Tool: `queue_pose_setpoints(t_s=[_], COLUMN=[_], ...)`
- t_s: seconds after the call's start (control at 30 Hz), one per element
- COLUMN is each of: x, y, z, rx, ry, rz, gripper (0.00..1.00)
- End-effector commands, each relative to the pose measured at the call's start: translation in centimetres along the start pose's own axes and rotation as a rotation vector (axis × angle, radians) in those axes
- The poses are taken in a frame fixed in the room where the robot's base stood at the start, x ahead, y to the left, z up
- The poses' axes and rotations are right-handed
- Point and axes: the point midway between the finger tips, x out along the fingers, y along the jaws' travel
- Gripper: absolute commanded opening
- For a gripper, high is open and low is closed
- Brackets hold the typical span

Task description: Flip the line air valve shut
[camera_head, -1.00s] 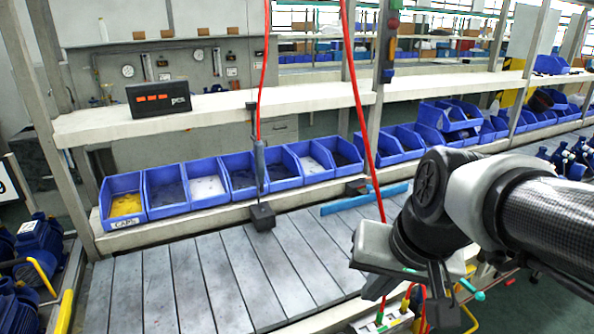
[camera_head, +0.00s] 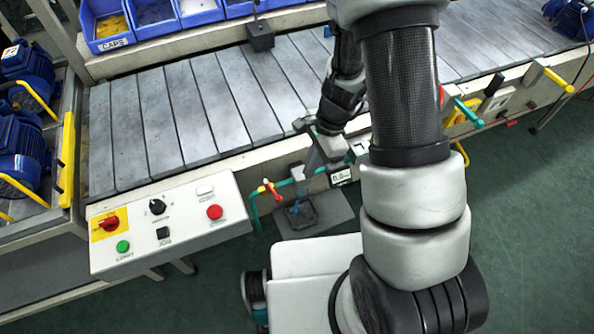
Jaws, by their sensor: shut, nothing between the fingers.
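A small valve with a red lever (camera_head: 274,193) sits on a teal air pipe (camera_head: 286,183) along the front of the conveyor frame. The lever slants down from the pipe, and I cannot tell from this angle whether it is open or shut. My gripper (camera_head: 314,160) is shut and empty, to the right of the lever and apart from it. It hangs in front of the conveyor edge, near the pipe. My forearm and wrist cover the area to its right.
A small digital gauge (camera_head: 342,177) is right of the gripper. A control box (camera_head: 170,225) with a red switch and buttons juts out at left. A grey plate (camera_head: 313,216) lies below. The conveyor slats (camera_head: 200,105) are mostly bare. Blue motors (camera_head: 20,145) stand at far left.

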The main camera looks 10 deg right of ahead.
Motion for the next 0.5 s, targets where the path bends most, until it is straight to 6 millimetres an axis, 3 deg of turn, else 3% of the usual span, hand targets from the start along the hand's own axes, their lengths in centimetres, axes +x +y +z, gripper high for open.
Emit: queue_pose_setpoints(t_s=[0.4,0.5], x=[8.7,9.0], y=[0.1,0.0], z=[-0.1,1.3], rx=[-0.001,-0.007], ry=[-0.001,-0.001], rz=[0.003,0.000], gripper=[0.00,0.00])
